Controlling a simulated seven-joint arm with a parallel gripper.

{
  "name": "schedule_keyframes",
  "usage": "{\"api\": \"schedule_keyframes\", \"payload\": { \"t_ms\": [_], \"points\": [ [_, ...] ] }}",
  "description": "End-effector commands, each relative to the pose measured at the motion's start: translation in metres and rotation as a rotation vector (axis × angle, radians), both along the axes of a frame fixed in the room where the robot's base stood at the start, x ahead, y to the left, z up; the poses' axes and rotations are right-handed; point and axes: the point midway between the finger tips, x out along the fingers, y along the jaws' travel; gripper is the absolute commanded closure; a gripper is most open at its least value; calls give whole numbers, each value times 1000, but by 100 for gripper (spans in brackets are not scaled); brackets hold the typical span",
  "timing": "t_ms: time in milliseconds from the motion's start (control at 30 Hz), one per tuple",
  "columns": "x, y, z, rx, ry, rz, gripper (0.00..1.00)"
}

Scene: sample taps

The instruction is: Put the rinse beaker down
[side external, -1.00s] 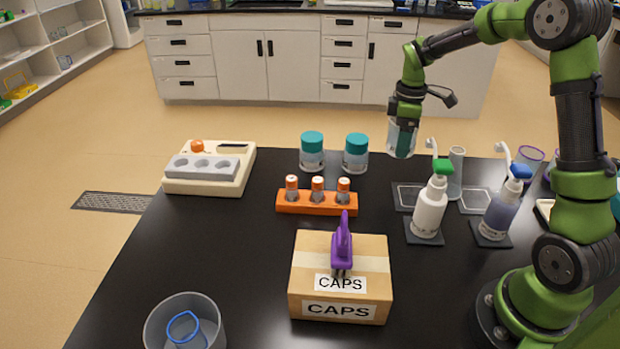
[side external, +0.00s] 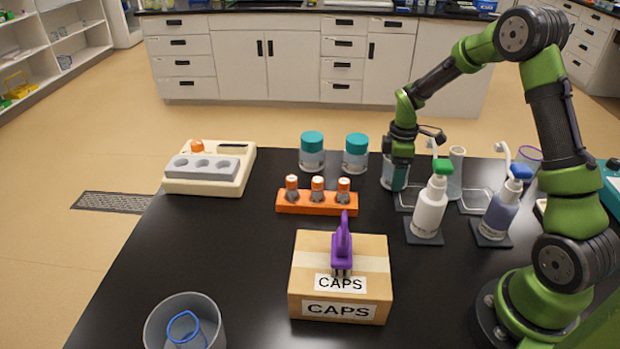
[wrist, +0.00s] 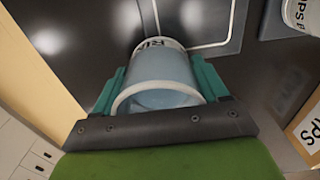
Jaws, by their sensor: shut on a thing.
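The rinse beaker (side external: 388,178) is a clear beaker with bluish contents, low at the back of the black table in the side view. In the wrist view the beaker (wrist: 163,75) shows its open rim and part of a printed label. My gripper (side external: 398,178) is shut on it, with a teal finger on each side (wrist: 160,92).
A white bottle with a green top (side external: 430,208) and a blue-topped bottle (side external: 500,212) stand close by. A clear cylinder (side external: 456,175) is to the right. Two teal-lidded jars (side external: 355,154) and an orange rack (side external: 317,203) are left. A CAPS box (side external: 310,262) stands in front.

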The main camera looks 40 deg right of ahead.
Motion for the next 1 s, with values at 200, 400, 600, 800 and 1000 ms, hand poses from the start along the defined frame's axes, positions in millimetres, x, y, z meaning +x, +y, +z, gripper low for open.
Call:
{"api": "schedule_keyframes", "payload": {
  "t_ms": [200,400,600,800,1000],
  "points": [
    [0,0,-2,-1,-2,0,63],
    [0,0,-5,0,0,-1,25],
    [0,0,-5,0,0,-1,1],
    [0,0,-4,-1,-1,-1,1],
    [1,0,11,-1,-4,-1,1]
  ]
}}
